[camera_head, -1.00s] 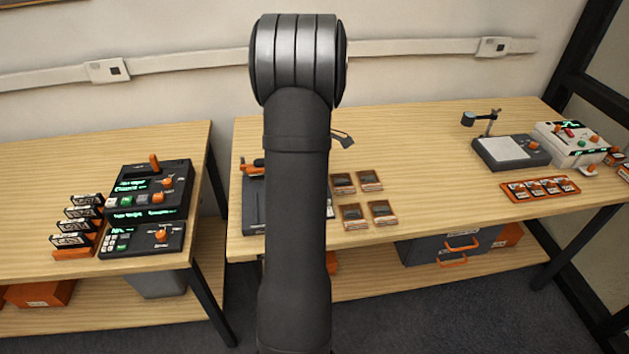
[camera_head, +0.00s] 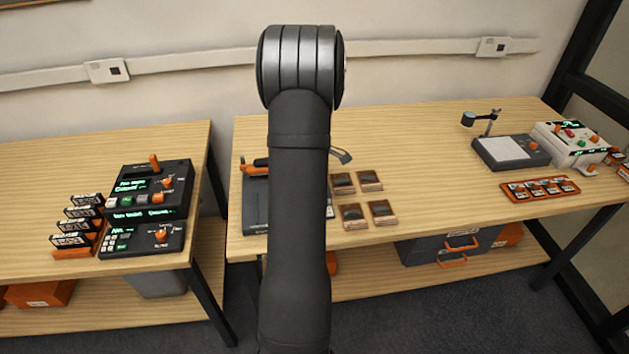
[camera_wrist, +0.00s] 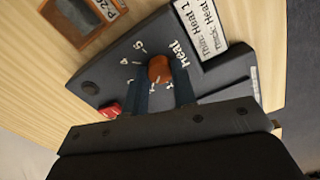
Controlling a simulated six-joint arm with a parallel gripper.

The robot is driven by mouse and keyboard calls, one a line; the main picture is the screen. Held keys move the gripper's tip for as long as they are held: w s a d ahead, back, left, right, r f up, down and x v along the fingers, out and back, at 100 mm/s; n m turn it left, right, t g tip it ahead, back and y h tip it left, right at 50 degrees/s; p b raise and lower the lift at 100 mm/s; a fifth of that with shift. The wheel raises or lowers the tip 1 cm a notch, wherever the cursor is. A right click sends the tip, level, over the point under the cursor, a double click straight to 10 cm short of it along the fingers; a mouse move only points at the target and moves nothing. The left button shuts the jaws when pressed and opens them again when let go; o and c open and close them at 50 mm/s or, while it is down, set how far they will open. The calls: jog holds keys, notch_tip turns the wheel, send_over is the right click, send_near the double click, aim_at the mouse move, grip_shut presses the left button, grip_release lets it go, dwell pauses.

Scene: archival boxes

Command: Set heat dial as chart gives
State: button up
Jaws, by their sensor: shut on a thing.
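In the wrist view, the heat dial (camera_wrist: 160,68) is an orange knob on a dark grey panel (camera_wrist: 118,72), with the word "heat" and white scale numbers around it. My gripper (camera_wrist: 161,80) is shut on the dial, one dark finger on each side. The dial's pointer setting cannot be read. The white chart label (camera_wrist: 203,27) beside the dial reads "Thin: Heat 1" and "Thick: Heat", with the last figure not clear. In the head view, the grey device (camera_head: 254,207) stands on the middle bench, and my arm hides its dial and my gripper.
A framed slide (camera_wrist: 84,22) marked "P-2" and more lies beside the panel. A red button (camera_wrist: 110,110) sits near the left finger. Several slides (camera_head: 352,213) lie right of the device. Control boxes (camera_head: 150,187) stand on the left bench. The middle bench's centre right is clear.

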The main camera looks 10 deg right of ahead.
jog(key=m, duration=0.3)
jog(key=shift+m, duration=2.3)
jog(key=o, duration=1)
jog(key=shift+r, duration=0.1)
notch_tip(320, 180, up, 17)
